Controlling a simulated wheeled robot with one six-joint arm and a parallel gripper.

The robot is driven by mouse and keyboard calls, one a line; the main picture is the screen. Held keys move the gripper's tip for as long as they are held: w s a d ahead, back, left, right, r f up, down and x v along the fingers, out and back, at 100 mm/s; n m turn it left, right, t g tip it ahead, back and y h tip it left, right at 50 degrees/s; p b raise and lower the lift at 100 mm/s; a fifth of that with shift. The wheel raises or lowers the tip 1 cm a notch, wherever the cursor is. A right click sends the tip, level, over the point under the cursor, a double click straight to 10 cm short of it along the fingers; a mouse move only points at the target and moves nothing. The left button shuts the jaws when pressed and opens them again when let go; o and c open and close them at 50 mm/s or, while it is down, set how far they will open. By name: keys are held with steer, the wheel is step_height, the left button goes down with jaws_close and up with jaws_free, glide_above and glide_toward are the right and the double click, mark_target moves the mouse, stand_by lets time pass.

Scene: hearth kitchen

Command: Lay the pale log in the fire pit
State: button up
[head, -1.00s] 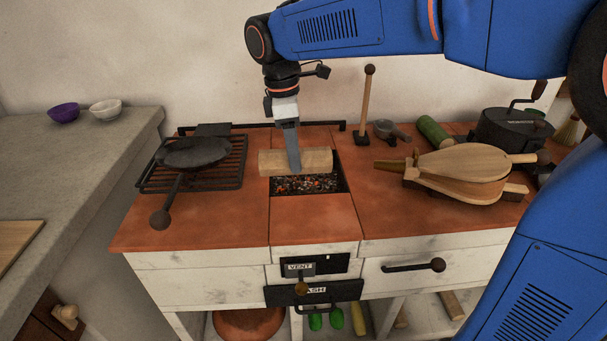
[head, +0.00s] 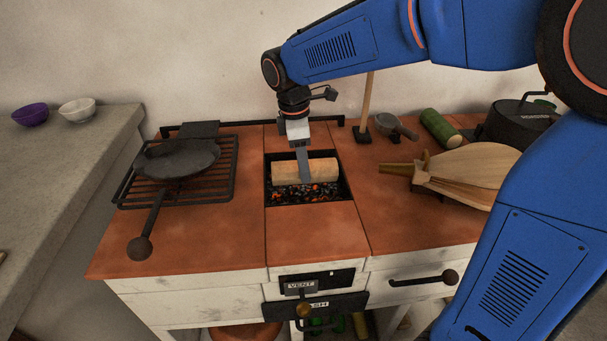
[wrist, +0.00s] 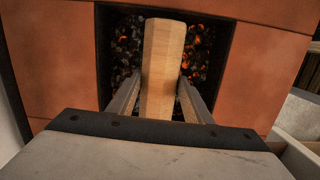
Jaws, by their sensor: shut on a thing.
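The pale log (head: 285,172) lies level across the fire pit opening in the head view, at or just inside its rim. My gripper (head: 305,172) points down and is shut on the log near its middle. In the wrist view the log (wrist: 162,65) sits between my two fingers (wrist: 160,97), over the coals. The fire pit (head: 304,192) is a dark square opening in the terracotta top with glowing embers at the bottom. I cannot tell whether the log touches the embers.
A pan (head: 178,158) rests on the grill rack (head: 225,172) to the left. Bellows (head: 465,175), a green log (head: 440,128) and a black pot (head: 520,122) are to the right. An upright wooden-handled tool (head: 367,108) stands close behind the pit. The tiles in front are clear.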

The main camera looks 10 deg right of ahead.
steer(key=shift+f, duration=1.75)
steer(key=shift+f, duration=0.1)
steer(key=o, duration=1.3)
steer(key=r, duration=0.4)
steer(key=a+r, duration=0.1)
steer(key=r, duration=0.7)
steer(key=shift+a+r, duration=0.1)
steer(key=shift+a, duration=0.15)
